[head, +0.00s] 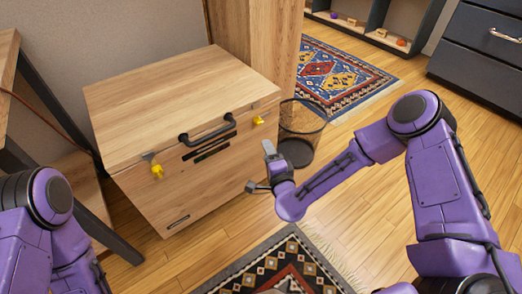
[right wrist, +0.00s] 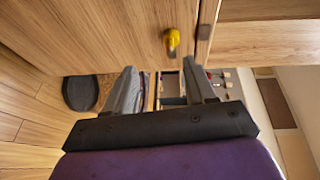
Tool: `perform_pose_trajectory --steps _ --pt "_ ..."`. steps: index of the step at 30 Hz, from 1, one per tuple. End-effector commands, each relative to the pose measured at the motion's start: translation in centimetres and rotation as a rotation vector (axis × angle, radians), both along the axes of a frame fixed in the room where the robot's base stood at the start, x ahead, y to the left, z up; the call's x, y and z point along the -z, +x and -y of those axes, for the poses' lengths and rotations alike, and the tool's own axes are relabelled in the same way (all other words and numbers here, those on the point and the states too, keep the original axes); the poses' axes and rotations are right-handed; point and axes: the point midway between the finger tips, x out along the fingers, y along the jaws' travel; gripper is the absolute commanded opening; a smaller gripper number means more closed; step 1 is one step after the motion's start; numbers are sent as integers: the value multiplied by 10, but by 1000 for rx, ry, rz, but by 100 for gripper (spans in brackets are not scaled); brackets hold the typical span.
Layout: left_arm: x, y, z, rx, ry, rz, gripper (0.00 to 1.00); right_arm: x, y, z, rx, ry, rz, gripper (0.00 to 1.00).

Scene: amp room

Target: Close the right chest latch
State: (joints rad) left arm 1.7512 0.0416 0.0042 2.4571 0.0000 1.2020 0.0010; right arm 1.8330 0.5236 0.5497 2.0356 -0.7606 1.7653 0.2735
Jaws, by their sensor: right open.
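The wooden chest (head: 205,175) has its lid down and a black handle (head: 207,131) on its front. The right chest latch (head: 258,121) is a small yellow piece near the lid seam at the right end of the front. It also shows in the right wrist view (right wrist: 172,40), beyond my fingertips and beside the seam. I cannot tell its exact position. The left latch (head: 157,171) is yellow too, below a grey plate. My right gripper (head: 259,168) is open and empty, below the right latch and apart from it. Of my left arm only links show; its gripper is out of view.
A dark mesh bin (head: 301,125) stands close to the chest's right side, behind my right gripper. A patterned rug (head: 240,274) lies in front of the chest; a blue and red rug (head: 335,78) lies farther back. Dark drawers (head: 480,45) stand at the back right.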

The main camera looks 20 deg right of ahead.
Motion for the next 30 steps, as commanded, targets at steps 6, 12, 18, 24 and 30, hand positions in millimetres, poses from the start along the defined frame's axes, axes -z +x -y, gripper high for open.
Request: perform_pose_trajectory --steps 6,12,18,24,30 --pt "23 0 0 -1 0 0 57 -7 26 8 37 67 96 55" --pt "34 -1 1 -2 -3 -1 57 -6 68 10 36 65 95 55" --pt "45 -2 2 -3 -4 -3 57 -6 107 11 35 64 91 55" --pt "48 -3 2 -3 -5 -4 57 -7 121 11 33 64 88 55" --pt "47 -3 2 -3 -5 -4 57 -8 122 11 32 63 88 55"
